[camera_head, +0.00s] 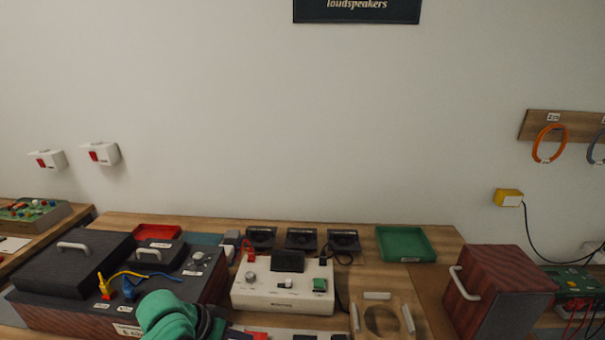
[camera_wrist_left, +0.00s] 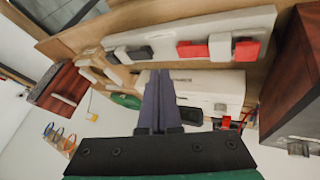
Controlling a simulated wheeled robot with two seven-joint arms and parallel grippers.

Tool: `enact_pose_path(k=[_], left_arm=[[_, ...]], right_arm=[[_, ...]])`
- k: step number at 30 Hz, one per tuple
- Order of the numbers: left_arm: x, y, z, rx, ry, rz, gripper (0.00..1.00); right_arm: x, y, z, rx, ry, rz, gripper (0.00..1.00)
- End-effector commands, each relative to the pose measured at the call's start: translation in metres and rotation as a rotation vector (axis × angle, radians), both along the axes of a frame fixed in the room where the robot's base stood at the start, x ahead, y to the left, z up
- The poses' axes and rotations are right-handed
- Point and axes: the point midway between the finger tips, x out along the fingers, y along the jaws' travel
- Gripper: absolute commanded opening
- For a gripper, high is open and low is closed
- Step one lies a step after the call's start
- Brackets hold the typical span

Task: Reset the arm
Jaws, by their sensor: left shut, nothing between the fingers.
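My left gripper (camera_wrist_left: 161,73) shows in the left wrist view with its two dark fingers pressed together and nothing between them. It points over the workbench, in front of a white device. My right gripper is in neither view.
A dark amplifier box (camera_head: 62,304) with yellow and blue plugs stands at left. A wooden speaker box (camera_head: 502,289) stands at right. A green tray (camera_head: 406,244) and a red tray (camera_head: 157,232) lie behind. A white strip with switches (camera_wrist_left: 190,43) lies near the bench edge.

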Motion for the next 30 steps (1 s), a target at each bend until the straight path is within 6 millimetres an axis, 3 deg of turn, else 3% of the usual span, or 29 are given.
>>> enact_pose_path(k=[5, 11, 17, 25, 30], left_arm=[[-0.023, -0.014, -0.012, 0.040, -0.038, -0.042, 0.00], [-0.053, -0.008, -0.024, 0.118, -0.070, -0.026, 0.00], [-0.091, 0.026, -0.035, 0.234, -0.043, 0.057, 0.00], [-0.166, 0.094, -0.048, 0.434, 0.096, 0.205, 0.00], [-0.156, 0.094, -0.104, 0.447, 0.121, 0.192, 0.00]], right_arm=[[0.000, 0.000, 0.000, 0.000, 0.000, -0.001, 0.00], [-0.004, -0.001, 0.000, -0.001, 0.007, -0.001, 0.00], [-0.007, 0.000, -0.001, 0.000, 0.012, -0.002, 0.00], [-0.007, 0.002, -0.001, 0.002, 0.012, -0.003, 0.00], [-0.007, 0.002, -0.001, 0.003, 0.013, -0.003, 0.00]])
